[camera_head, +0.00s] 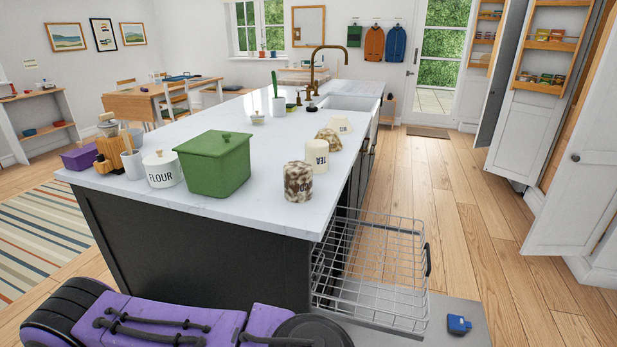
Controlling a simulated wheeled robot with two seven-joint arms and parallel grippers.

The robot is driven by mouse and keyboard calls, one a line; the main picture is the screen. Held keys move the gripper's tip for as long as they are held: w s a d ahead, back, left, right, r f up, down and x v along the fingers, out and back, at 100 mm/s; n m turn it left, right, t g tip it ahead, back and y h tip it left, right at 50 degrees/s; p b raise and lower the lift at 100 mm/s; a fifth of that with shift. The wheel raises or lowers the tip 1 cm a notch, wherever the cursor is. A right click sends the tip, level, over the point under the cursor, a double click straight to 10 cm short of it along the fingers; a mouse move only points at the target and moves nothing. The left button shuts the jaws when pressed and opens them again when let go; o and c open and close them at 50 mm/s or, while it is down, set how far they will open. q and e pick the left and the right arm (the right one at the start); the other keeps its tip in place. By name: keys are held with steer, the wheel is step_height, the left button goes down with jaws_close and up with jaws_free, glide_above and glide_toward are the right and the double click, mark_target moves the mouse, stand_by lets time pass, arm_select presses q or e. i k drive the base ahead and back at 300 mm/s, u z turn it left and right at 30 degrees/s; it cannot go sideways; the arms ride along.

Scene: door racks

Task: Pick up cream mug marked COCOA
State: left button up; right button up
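I cannot make out a cream mug clearly marked COCOA. On the near right of the island's white countertop (262,125) stands a mottled brown-and-cream canister (298,183) with dark lettering too unclear to read. Behind it is a cream container marked TEA (317,157). Farther back are a mottled brown item (329,139) and a small cream item (341,125); no lettering is readable on either. A white canister marked FLOUR (161,170) stands at the near left. Neither of my grippers is in view.
A green lidded box (216,163) stands between the FLOUR canister and the mottled canister. A wire basket (370,270) sticks out from the island's right side. A blue item (459,324) lies on the grey mat. The wooden floor (465,215) to the right is clear.

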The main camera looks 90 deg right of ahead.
mark_target(298, 175)
steer(key=z, duration=2.55)
